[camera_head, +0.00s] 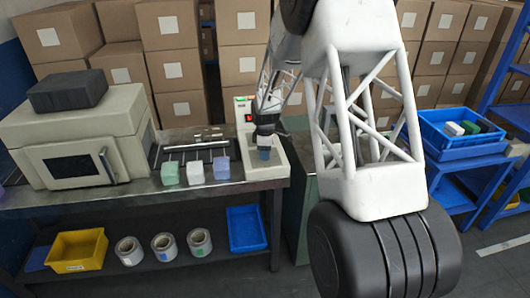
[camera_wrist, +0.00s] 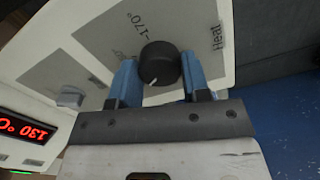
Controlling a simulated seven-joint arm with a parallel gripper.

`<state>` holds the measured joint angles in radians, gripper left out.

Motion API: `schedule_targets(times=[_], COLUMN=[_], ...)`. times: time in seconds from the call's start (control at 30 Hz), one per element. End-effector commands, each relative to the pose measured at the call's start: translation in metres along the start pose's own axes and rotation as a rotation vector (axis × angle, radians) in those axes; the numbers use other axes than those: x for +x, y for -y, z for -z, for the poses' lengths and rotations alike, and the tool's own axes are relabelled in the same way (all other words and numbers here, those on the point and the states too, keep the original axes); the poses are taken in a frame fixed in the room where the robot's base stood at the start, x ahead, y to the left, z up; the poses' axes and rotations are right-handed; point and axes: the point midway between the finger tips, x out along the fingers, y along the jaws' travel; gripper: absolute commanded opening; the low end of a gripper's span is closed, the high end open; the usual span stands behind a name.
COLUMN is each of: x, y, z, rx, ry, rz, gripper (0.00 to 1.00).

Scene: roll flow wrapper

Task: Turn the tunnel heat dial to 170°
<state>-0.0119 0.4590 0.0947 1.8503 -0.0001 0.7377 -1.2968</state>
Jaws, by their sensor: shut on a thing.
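The heat dial (camera_wrist: 159,62) is a round black knob with a small white pointer mark at its lower left in the wrist view. It sits on a grey panel printed "170°" (camera_wrist: 153,20) above it and "Heat" at its right. Another print at the dial's left is partly hidden by a finger. My gripper (camera_wrist: 159,76) is shut on the dial, one blue finger on each side. In the head view my gripper (camera_head: 264,153) reaches down onto the control panel and hides the dial. A red display (camera_wrist: 22,128) reads 130 °C, upside down in the wrist view.
A grey switch or knob (camera_wrist: 70,97) sits on the panel near the display. Green, white and lilac blocks (camera_head: 195,173) stand left of my gripper. A beige machine (camera_head: 80,130) fills the bench's left, and stacked boxes (camera_head: 178,70) stand behind.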

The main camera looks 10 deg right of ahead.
Motion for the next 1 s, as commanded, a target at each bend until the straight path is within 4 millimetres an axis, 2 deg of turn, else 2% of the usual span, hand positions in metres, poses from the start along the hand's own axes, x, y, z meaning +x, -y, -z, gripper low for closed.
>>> schedule_targets(times=[0.47, 1.0], x=[0.0000, -0.0004], y=[0.0001, -0.0002], z=[0.0001, 0.0004], rx=[0.096, 0.536], ry=[0.000, -0.001], rz=[0.000, -0.001], gripper=[0.19, 0.19])
